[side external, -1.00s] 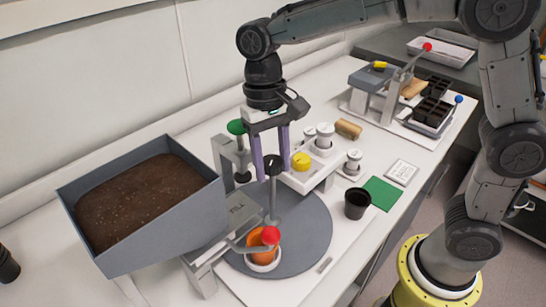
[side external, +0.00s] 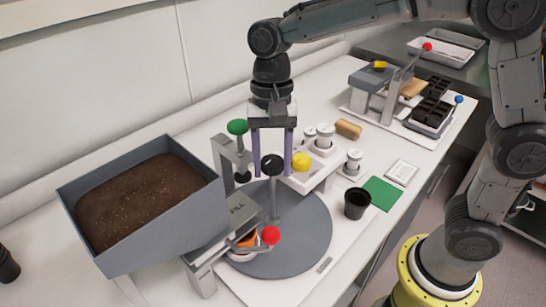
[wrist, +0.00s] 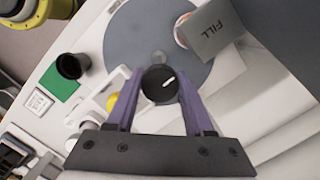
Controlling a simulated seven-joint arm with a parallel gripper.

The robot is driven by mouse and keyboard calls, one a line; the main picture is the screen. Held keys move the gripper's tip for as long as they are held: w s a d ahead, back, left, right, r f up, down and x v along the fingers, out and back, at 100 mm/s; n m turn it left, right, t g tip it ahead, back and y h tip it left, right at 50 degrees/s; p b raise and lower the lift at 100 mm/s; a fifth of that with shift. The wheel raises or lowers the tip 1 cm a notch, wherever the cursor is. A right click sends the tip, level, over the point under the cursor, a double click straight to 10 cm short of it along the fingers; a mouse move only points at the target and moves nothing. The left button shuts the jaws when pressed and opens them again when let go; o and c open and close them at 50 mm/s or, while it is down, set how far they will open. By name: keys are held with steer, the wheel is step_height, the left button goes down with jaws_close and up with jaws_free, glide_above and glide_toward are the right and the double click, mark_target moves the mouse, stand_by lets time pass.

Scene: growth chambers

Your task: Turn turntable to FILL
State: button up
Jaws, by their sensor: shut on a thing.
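The turntable (side external: 305,235) is a grey disc with a post at its centre, topped by a black knob (side external: 272,166) with a white mark. My gripper (side external: 272,173) is shut on this knob, a purple finger on each side; the knob also shows between the fingers in the wrist view (wrist: 160,84). An orange pot (side external: 246,241) stands in a white holder at the disc's near left edge, partly hidden beneath the grey spout.
A soil hopper (side external: 140,205) stands left of the disc. A red-ball lever (side external: 270,235) and a green knob (side external: 237,127) stand close by. A yellow knob (side external: 301,161) is right of my gripper. A black pot (side external: 356,203) and green mat (side external: 382,194) lie farther right.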

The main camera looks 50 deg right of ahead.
steer(key=o, duration=0.8)
steer(key=shift+r, duration=3.5)
